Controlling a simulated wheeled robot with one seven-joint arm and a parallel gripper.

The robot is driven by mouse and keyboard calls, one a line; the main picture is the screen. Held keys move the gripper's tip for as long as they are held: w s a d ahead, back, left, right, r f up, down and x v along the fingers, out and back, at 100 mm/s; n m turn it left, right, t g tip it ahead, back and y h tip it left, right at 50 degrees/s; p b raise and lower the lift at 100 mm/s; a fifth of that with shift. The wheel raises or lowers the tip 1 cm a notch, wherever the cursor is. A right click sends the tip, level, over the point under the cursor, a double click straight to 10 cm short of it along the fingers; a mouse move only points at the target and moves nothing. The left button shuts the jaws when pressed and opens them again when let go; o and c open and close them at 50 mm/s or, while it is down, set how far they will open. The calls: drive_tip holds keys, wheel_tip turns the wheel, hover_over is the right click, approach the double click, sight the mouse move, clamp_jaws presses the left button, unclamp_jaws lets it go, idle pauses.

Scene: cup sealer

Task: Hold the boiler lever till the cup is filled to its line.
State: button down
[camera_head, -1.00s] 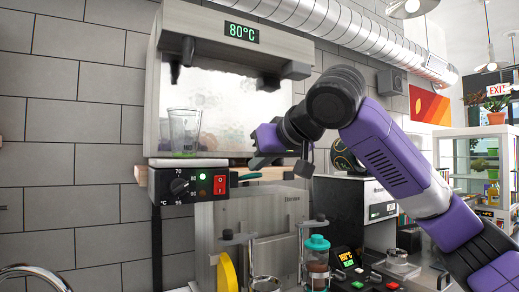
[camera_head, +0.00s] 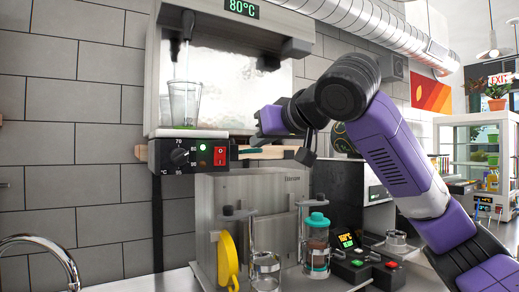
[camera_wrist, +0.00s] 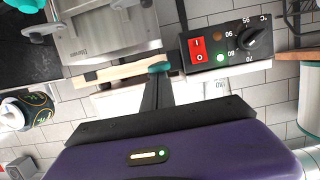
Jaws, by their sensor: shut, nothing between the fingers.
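The boiler (camera_head: 225,22) has an 80°C display and dark taps under its top. The clear cup (camera_head: 185,103) stands upright on the ledge below the left tap (camera_head: 176,45). A pale vertical streak, apparently water, runs from that tap toward the cup. The cup's water level and line are hard to make out; a green patch shows at its base. I cannot clearly pick out the lever. My gripper (camera_head: 256,142) is shut and empty, right of the cup and well below the taps. In the wrist view my fingers (camera_wrist: 159,76) point at a teal-tipped item.
A control box (camera_head: 192,156) with a dial, green light and red switch sits under the ledge. A wooden board (camera_head: 280,153) runs beside it, close to my fingers. Below stand a steel machine (camera_head: 290,190) and a teal-lidded jar (camera_head: 316,240).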

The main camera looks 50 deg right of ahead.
drive_tip(key=f+t+b, duration=0.1)
drive_tip(key=b, duration=0.2)
drive_tip(key=f+t+h+b, duration=0.1)
drive_tip(key=t+b, duration=0.1)
drive_tip(key=b, duration=0.1)
drive_tip(key=shift+s+f, duration=0.2)
drive_tip(key=shift+f, duration=0.15)
drive_tip(key=shift+a, duration=0.1)
idle(7.0)
